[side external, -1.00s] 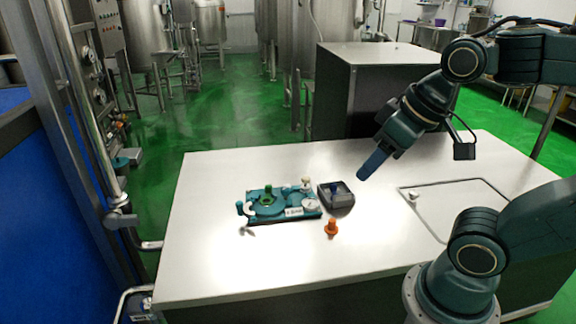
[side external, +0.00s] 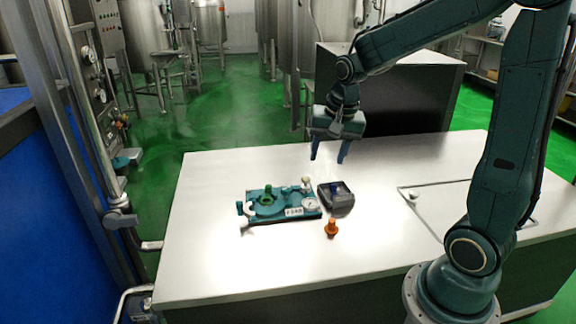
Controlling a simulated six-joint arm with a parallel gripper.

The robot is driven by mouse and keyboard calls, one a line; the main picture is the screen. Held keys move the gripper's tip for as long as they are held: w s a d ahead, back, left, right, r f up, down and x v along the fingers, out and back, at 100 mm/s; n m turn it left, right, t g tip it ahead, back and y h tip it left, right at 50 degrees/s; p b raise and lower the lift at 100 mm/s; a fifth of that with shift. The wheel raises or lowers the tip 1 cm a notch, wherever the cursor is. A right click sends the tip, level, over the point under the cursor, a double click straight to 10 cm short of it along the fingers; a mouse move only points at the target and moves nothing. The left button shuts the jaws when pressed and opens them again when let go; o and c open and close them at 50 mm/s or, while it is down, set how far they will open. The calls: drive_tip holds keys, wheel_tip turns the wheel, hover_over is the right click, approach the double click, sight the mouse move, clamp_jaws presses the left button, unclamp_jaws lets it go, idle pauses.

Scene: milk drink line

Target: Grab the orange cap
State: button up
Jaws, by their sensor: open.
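The orange cap (side external: 332,228) stands on the white table, in front of the dark tray and to the right of the teal fixture. Nothing touches it. My gripper (side external: 327,152) hangs above the back part of the table, with its two blue fingers pointing down and spread apart. It is open and empty, higher than the orange cap and behind it in the picture.
A teal fixture (side external: 262,211) with a green knob, a white gauge and pale fittings lies left of the cap. A small dark tray (side external: 345,200) holds a dark blue piece (side external: 335,189). The table's (side external: 240,275) front and left areas are clear. A small white knob (side external: 413,195) sits at right.

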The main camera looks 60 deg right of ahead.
drive_tip(key=w+d+f+m+g, duration=0.1)
drive_tip(key=w+d+f+m, duration=0.2)
drive_tip(key=d+f+m, duration=0.35)
drive_tip(key=m+g, duration=0.1)
drive_tip(key=m, duration=0.2)
hover_over(332, 220)
wheel_tip(332, 220, down, 13)
drive_tip(key=shift+s+y, duration=0.1)
drive_tip(key=shift+y, duration=0.3)
drive_tip(key=shift+f, duration=4.25)
drive_tip(key=shift+f, duration=0.15)
drive_tip(key=shift+f, duration=2.45)
